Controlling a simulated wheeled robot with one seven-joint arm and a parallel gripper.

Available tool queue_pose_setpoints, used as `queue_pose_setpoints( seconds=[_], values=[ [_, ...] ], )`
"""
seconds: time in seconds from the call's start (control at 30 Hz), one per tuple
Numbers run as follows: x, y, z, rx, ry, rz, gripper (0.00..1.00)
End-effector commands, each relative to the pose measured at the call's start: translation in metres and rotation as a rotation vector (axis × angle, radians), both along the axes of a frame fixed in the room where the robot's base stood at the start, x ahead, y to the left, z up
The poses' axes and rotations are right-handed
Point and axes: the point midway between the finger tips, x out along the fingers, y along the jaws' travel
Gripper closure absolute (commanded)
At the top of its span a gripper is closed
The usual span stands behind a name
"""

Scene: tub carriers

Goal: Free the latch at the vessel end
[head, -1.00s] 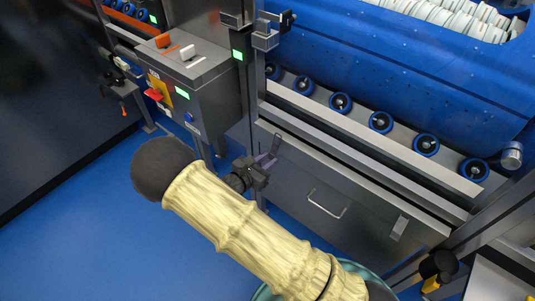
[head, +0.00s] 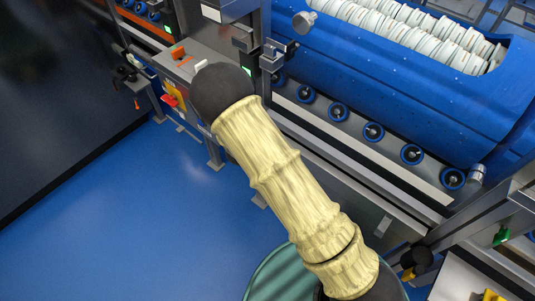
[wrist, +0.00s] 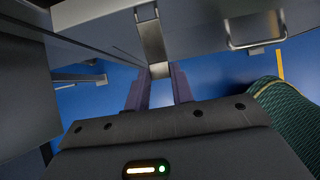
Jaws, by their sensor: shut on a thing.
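The blue vessel (head: 370,75), filled with white ribbed pieces, lies on its rollers in the upper right of the head view. A grey bracket (head: 271,60) stands by its left end. My arm hides my gripper in the head view. In the wrist view, my gripper (wrist: 157,92) has its two purple-grey fingers closed on the sides of a pale metal piece, which seems to be the latch (wrist: 160,94). A steel strip (wrist: 152,42) runs up just beyond it. Whether the latch is fastened or free cannot be told.
A grey control box with an orange and a white switch (head: 180,54) is left of the vessel's end, partly behind my arm. A red knob (head: 172,96) juts out below. A panel handle (wrist: 255,32) shows in the wrist view. Blue floor (head: 160,220) is open at left.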

Motion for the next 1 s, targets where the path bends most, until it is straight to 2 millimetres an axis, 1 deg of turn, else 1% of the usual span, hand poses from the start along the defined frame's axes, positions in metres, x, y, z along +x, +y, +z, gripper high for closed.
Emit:
queue_pose_setpoints(
  seconds=[0.03, 0.4, 0.7, 1.0],
  values=[
    [0.000, 0.000, 0.008, 0.016, 0.018, -0.002, 0.99],
    [0.001, -0.001, 0.019, 0.113, 0.142, -0.002, 0.99],
    [0.003, -0.002, 0.024, 0.180, 0.228, -0.002, 0.99],
    [0.003, -0.002, 0.024, 0.215, 0.272, -0.001, 0.99]
  ],
)
